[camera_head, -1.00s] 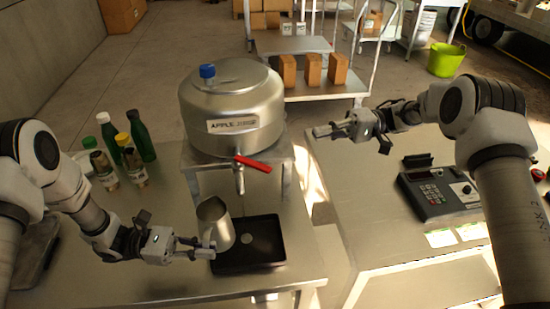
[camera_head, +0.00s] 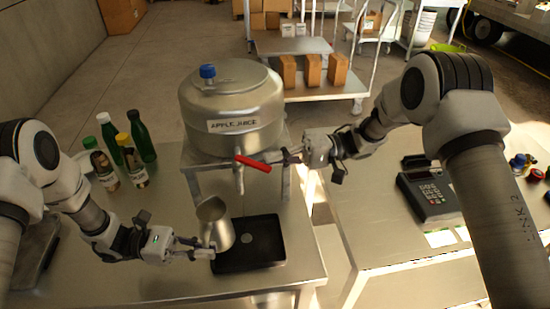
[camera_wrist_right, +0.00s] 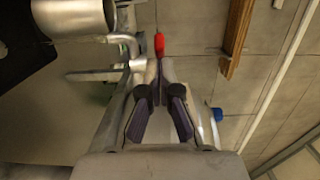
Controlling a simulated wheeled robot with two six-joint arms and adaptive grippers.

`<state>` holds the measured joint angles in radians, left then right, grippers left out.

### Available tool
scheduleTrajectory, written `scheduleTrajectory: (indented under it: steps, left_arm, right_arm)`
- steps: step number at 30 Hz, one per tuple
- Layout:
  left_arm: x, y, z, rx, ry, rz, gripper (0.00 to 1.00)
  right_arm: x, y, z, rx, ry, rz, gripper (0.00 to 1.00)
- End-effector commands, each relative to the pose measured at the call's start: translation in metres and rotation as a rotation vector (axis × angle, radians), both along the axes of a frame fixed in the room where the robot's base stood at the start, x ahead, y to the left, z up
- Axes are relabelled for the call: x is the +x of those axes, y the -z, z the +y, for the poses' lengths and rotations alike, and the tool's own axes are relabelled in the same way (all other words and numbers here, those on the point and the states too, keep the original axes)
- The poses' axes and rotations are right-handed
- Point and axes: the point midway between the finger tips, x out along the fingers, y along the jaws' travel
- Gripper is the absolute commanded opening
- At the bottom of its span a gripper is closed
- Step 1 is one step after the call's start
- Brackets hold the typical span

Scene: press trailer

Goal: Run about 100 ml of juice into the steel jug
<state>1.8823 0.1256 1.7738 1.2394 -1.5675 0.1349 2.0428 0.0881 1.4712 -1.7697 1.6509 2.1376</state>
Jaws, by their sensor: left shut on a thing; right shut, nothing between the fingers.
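The steel jug (camera_head: 217,226) stands tilted slightly at the left edge of the black drip tray (camera_head: 250,262), below and left of the tap; it also shows in the right wrist view (camera_wrist_right: 72,14). My left gripper (camera_head: 202,248) is shut on the jug at its lower side. The steel juice tank (camera_head: 232,105), labelled APPLE JUICE, sits on a stand. Its tap (camera_head: 239,180) has a red lever (camera_head: 253,163) pointing right; the lever's red end (camera_wrist_right: 159,44) shows in the right wrist view. My right gripper (camera_head: 280,157) is shut and empty, its tips close beside the lever. I cannot tell whether they touch.
Green bottles (camera_head: 142,136) and small jars (camera_head: 104,170) stand at the left of the steel table. A keypad device (camera_head: 430,194) is on the right table. A gap separates the two tables.

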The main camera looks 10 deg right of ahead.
Motion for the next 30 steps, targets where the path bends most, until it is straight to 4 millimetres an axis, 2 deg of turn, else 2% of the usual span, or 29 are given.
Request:
scheduleTrajectory:
  steps: [19,30]
  left_arm:
    - [0.000,0.000,0.000,0.000,0.000,-0.001,0.00]
    - [0.000,0.000,0.000,0.000,0.000,-0.001,0.00]
  right_arm:
    - [-0.005,-0.001,0.002,0.004,0.061,0.000,0.00]
    - [-0.021,-0.001,0.008,0.004,0.253,0.002,0.00]
